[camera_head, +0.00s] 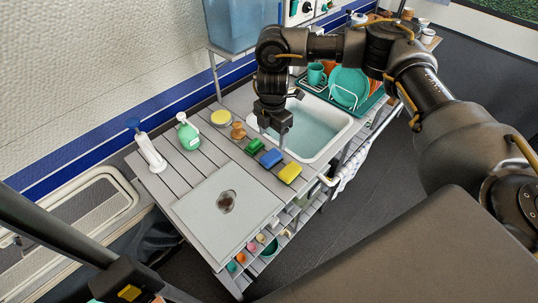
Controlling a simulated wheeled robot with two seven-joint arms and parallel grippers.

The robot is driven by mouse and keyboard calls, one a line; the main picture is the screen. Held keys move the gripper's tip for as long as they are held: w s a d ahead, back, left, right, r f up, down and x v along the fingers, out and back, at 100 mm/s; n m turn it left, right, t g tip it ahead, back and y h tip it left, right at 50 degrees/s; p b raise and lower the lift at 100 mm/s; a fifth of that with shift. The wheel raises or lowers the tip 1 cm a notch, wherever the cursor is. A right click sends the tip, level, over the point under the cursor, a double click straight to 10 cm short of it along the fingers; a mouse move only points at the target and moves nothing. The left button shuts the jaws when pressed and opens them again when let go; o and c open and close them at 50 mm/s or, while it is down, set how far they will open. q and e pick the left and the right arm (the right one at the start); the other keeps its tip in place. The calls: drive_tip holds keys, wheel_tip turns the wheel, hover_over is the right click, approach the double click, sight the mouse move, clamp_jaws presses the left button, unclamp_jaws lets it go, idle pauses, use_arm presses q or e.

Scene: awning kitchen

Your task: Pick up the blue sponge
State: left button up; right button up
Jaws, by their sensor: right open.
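The blue sponge (271,158) lies on the grey slatted counter between a green sponge (254,146) and a yellow sponge (290,172), at the left edge of the sink. My right gripper (277,135) points down just beyond the blue sponge in the picture. It is open and looks empty, with its fingers apart from the sponge; their exact height above the counter is hard to judge. My left gripper is not in view; only a dark part of my left arm shows at the lower left.
A white sink (325,134) lies right of the sponges, with a dish rack (362,108) holding teal dishes behind.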

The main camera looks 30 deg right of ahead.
drive_tip(key=shift+a+f, duration=0.15)
drive_tip(key=shift+f, duration=0.15)
hover_over(271, 155)
wheel_tip(271, 155, down, 5)
drive_tip(key=shift+s+a+r, duration=0.1)
drive_tip(key=shift+a+r, duration=0.05)
drive_tip(key=shift+r, duration=0.05)
drive_tip(key=shift+f, duration=2.8)
drive_tip(key=shift+c, duration=0.3)
drive_tip(key=c, duration=1)
